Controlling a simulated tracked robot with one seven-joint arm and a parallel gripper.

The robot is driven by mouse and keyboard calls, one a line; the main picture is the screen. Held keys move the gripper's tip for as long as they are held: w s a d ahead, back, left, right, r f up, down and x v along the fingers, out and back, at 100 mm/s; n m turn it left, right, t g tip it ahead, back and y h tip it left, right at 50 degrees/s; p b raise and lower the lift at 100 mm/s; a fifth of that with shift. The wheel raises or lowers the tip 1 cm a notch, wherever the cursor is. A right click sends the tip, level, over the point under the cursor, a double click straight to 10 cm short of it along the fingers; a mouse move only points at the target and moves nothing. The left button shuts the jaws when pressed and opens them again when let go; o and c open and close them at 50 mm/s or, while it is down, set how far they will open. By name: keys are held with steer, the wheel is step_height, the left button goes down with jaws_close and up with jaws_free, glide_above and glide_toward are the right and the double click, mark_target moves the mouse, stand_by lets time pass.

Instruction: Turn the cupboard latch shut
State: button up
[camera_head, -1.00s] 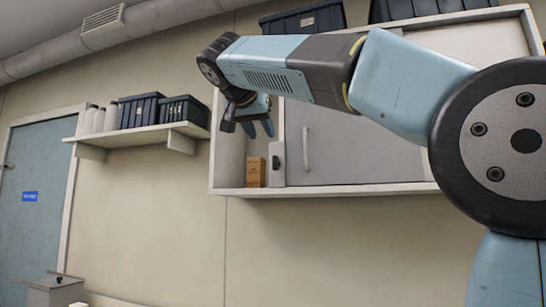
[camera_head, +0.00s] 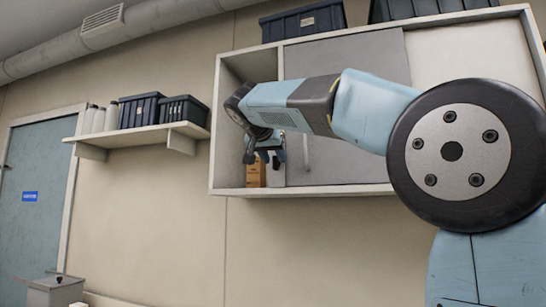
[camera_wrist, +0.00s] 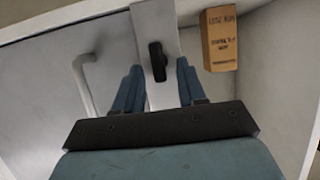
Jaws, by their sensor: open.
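The cupboard latch shows in the wrist view as a dark elongated knob (camera_wrist: 157,62) on a pale narrow plate (camera_wrist: 155,22). The knob lies roughly along the plate's length. My gripper (camera_wrist: 159,78) is open, with one blue finger on each side of the plate and the knob between them near the tips. I see no clear contact. In the head view my gripper (camera_head: 265,156) is in front of the cupboard's lower left and hides the knob; the plate's lower part (camera_head: 276,178) shows. The grey cupboard door (camera_head: 350,170) has a pale bar handle (camera_wrist: 84,80).
A small brown box (camera_wrist: 220,38) stands beside the latch plate, close to one finger; it also shows in the head view (camera_head: 256,178). The white cupboard frame (camera_head: 300,191) surrounds the door. A wall shelf (camera_head: 140,133) with dark crates is to the left.

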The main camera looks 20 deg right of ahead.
jaws_close()
stand_by(0.3)
steer(key=shift+a+h, duration=0.1)
steer(key=shift+h, duration=0.2)
steer(key=shift+w+a+f+n+g+h, duration=0.3)
steer(key=shift+n+h, duration=0.85)
steer(key=shift+n, duration=1.1)
steer(key=shift+w+a+f+n+t+h, duration=0.1)
steer(key=shift+a+f+n+h, duration=0.25)
steer(key=shift+n+h, duration=1.35)
steer(key=shift+w+a+f+n+g+h, duration=0.2)
steer(key=shift+f+n+h, duration=0.35)
steer(key=shift+n, duration=2.2)
steer(key=shift+c, duration=1.5)
jaws_free()
steer(key=o, duration=0.3)
steer(key=shift+r, duration=0.15)
